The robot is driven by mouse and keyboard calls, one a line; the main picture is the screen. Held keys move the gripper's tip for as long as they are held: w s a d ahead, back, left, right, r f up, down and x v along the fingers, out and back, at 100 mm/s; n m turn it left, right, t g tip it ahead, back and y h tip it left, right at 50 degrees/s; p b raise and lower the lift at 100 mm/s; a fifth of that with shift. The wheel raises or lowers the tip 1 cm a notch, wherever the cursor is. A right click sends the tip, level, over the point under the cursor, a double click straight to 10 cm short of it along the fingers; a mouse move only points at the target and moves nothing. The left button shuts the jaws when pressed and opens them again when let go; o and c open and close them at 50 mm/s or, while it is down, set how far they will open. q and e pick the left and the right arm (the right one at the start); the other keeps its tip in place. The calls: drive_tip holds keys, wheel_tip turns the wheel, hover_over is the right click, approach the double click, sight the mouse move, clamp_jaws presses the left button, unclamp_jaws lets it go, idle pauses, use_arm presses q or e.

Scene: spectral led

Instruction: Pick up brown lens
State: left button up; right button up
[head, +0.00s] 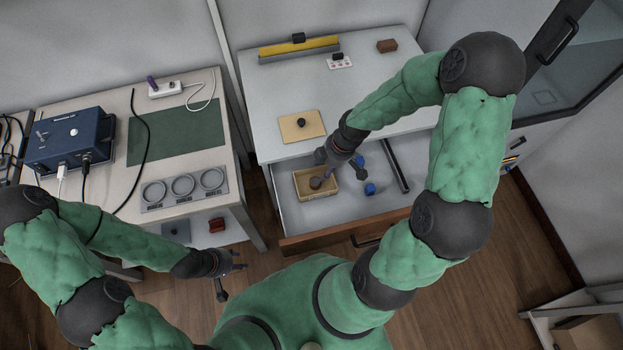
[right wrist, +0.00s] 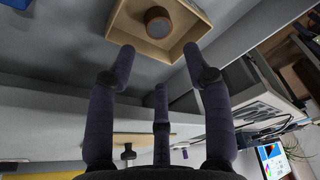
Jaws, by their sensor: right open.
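The brown lens (right wrist: 158,22) is a short round piece with a dark top. It sits inside a small tan box (right wrist: 188,45) in the right wrist view. In the head view the box (head: 300,192) lies in the open drawer, and the lens (head: 316,183) shows as a dark round spot in it. My right gripper (head: 328,168) is above the box. Its fingers (right wrist: 158,65) are spread and empty, pointing toward the box and apart from the lens. My left gripper (head: 233,281) hangs low in front of the left table, its fingers spread and empty.
Blue objects (head: 370,189) lie in the drawer right of the box. The wooden drawer front (head: 325,236) is pulled out toward me. A tan board (head: 292,132) with a black knob lies on the white tabletop (head: 275,90). Three rings sit on a grey holder (head: 183,197) on the left table.

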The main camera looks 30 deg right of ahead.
drive_tip(key=f, duration=0.1)
drive_tip(key=b, duration=0.2)
hover_over(315, 182)
drive_tip(key=s+d, duration=0.1)
drive_tip(key=f, duration=0.4)
drive_tip(key=shift+d+f, duration=0.15)
drive_tip(key=shift+d, duration=0.05)
drive_tip(key=b+x, duration=0.3)
drive_tip(key=x, duration=0.2)
drive_tip(key=shift+b, duration=0.35)
drive_tip(key=c, duration=0.7)
